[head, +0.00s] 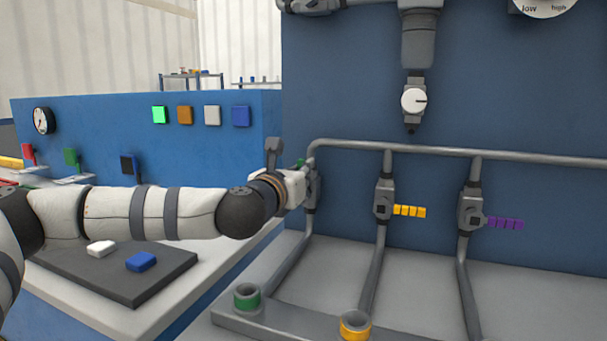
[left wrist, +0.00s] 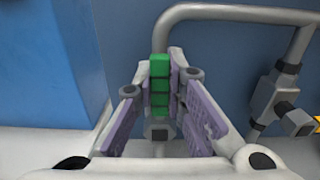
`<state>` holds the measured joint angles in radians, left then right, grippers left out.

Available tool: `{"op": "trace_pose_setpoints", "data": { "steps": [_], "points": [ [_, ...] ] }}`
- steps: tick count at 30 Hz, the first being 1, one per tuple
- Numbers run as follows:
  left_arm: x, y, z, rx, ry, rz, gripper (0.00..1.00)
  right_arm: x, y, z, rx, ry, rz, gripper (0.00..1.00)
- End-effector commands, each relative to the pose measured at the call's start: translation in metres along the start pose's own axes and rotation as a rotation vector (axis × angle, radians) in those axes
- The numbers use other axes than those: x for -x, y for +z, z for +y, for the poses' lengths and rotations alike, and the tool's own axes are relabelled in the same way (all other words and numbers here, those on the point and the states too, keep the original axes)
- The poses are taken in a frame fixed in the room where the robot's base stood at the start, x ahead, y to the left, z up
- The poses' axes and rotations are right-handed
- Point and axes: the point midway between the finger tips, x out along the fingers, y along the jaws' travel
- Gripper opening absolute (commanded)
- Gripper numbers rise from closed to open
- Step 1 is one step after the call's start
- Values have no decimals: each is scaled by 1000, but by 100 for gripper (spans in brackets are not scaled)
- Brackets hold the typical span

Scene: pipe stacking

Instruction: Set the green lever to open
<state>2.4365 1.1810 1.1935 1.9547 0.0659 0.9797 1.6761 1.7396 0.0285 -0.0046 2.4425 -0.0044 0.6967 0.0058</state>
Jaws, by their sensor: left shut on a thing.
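The green lever (left wrist: 159,85) stands between the fingers of my left gripper (left wrist: 161,82) in the left wrist view. The fingers are shut on it. It points up from its grey valve (left wrist: 159,132), roughly in line with the pipe behind it. In the head view my left gripper (head: 302,186) is at the leftmost valve (head: 313,188) and hides most of the lever. Only a small green bit (head: 300,162) shows above the gripper. My right gripper is not in view.
To the right, a yellow lever (head: 410,211) and a purple lever (head: 505,223) stick out sideways from their valves. A green-ringed socket (head: 247,297) and a yellow-ringed socket (head: 355,326) stand in front. A dark mat (head: 112,275) with blocks lies below my left arm.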

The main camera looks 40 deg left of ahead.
Motion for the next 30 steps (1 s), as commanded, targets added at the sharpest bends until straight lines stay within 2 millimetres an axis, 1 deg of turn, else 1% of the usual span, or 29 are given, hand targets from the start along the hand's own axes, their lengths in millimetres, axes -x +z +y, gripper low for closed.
{"op": "trace_pose_setpoints", "data": {
  "steps": [10, 11, 12, 13, 23, 26, 30],
  "points": [
    [0, 0, 1, 8, 2, 2, 0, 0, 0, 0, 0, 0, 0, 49],
    [0, 0, 1, 8, 2, 2, 16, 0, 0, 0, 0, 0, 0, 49],
    [0, 0, 1, 8, 2, 2, 25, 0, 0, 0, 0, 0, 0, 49],
    [0, 0, 1, 8, 2, 2, 32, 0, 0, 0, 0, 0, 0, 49],
    [2, 0, 0, 5, 1, 1, 32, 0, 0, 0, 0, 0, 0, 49],
    [18, 0, 0, 6, 0, 1, 32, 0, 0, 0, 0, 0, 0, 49],
    [56, 0, 1, 8, -1, 2, 32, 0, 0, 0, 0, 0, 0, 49]
  ]
}}
